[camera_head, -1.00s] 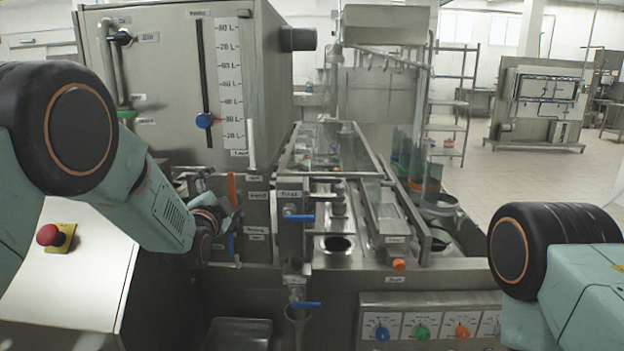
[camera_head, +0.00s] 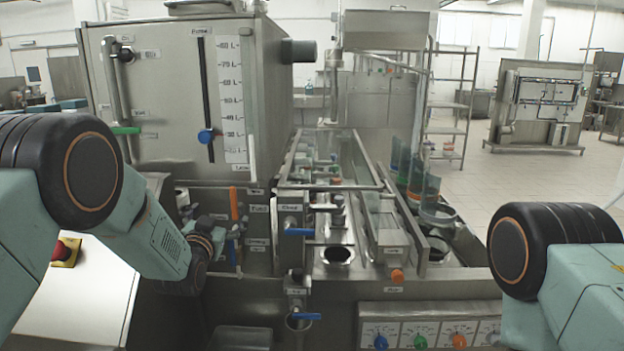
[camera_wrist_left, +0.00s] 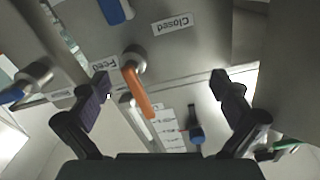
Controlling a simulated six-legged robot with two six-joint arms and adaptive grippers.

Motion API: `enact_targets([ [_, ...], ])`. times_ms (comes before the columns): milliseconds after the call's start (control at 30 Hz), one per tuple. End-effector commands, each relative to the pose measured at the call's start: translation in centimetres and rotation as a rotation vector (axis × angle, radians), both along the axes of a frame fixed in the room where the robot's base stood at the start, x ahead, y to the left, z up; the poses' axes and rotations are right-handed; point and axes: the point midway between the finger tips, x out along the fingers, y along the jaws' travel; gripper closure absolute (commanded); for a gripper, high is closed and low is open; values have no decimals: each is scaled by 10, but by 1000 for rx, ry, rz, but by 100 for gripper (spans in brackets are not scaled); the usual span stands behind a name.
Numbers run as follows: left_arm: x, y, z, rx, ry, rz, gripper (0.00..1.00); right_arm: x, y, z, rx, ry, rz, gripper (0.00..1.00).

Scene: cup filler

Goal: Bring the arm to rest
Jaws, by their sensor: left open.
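My left arm (camera_head: 160,240) comes in from the left and bends down in front of the steel machine. My left gripper (camera_head: 210,228) is small and partly hidden by its own wrist, beside the orange valve handle (camera_head: 234,203). In the left wrist view my left gripper (camera_wrist_left: 160,83) has its two dark fingers wide apart. The orange handle (camera_wrist_left: 140,92) shows between them, beyond the fingers; nothing is gripped. My right arm (camera_head: 570,285) is at the lower right, and its gripper is out of view.
A steel tank (camera_head: 165,85) with a blue gauge knob (camera_head: 206,136) stands behind my left arm. Blue valve handles (camera_head: 300,231) stick out nearby. A red button (camera_head: 62,252) is partly covered by my arm. A knob panel (camera_head: 420,325) is in front. Open floor (camera_head: 530,180) lies right.

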Motion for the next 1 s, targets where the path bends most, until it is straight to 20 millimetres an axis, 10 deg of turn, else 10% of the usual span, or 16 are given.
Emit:
enact_targets([
  [1000,-13,11,-20,-197,53,34,0,7,1,14,11,-16,-3,60],
])
